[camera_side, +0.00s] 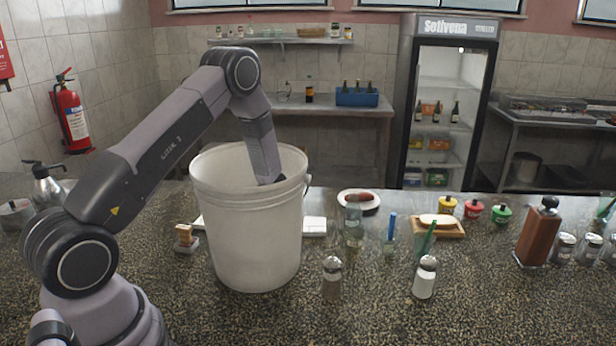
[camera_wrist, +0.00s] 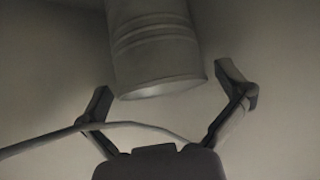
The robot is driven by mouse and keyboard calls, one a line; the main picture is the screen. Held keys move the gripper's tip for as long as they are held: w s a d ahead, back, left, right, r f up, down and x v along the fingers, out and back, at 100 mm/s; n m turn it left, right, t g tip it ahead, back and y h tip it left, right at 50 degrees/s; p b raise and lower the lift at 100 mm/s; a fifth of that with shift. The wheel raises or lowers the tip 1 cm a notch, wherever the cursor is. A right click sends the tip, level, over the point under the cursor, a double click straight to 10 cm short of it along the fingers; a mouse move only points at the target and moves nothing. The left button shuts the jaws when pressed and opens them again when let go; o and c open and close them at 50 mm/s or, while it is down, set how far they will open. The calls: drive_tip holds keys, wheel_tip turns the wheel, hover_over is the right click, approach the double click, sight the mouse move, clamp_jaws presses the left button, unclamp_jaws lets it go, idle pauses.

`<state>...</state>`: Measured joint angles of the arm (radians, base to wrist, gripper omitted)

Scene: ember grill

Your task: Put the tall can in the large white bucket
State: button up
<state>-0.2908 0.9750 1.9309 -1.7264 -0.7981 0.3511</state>
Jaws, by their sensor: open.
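The large white bucket (camera_side: 250,235) stands upright on the speckled counter in the side view. My arm reaches down through its open top, so my gripper is hidden there. In the wrist view my gripper (camera_wrist: 168,92) is open, with its two fingers spread wide. The tall can (camera_wrist: 158,50), a grey ribbed cylinder, shows just beyond and between the fingertips, with clear gaps to both. Dim, plain pale walls surround it, which look like the inside of the bucket. The can does not show in the side view. Whether it touches the bucket's floor I cannot tell.
The front right counter is clear.

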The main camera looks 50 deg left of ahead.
wheel_tip(320, 180, up, 8)
drive_tip(key=shift+d, duration=0.45)
drive_tip(key=shift+w, duration=0.1)
